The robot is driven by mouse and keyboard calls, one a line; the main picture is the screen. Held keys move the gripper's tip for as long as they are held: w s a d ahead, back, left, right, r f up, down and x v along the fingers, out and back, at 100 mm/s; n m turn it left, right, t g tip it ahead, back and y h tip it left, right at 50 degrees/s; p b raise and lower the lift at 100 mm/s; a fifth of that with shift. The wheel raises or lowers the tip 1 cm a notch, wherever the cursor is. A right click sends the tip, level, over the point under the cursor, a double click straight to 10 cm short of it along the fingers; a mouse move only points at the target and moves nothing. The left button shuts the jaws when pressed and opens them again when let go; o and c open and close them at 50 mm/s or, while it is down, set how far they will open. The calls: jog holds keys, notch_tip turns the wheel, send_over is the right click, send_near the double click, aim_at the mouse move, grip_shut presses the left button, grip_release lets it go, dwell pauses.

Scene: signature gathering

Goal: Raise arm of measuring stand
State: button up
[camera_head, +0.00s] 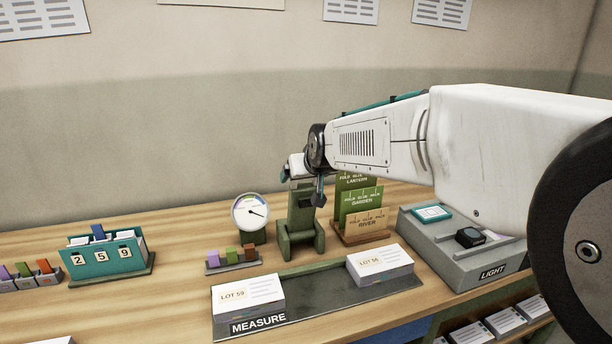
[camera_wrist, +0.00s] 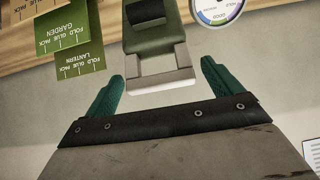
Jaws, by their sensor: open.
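The measuring stand (camera_head: 302,238) is green and stands on the table behind the dark MEASURE mat (camera_head: 310,290). My gripper (camera_head: 301,183) is at the stand's upper part, which it partly hides in the head view. In the wrist view my gripper (camera_wrist: 162,75) is open, with one teal finger on each side of the stand's pale grey end piece (camera_wrist: 160,80). Gaps show between the fingers and that piece. The stand's green body (camera_wrist: 155,47) with a black part runs up from it in that view. A round dial (camera_head: 250,212) stands just left of the stand.
Green and tan cards (camera_head: 361,205) stand close right of the stand. Small coloured blocks (camera_head: 232,256) are at its left. Paper stacks LOT 59 (camera_head: 248,296) and LOT 58 (camera_head: 379,265) lie on the mat. A grey LIGHT box (camera_head: 462,262) is at right.

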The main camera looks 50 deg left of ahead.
jog(key=v, duration=0.7)
dwell(0.3)
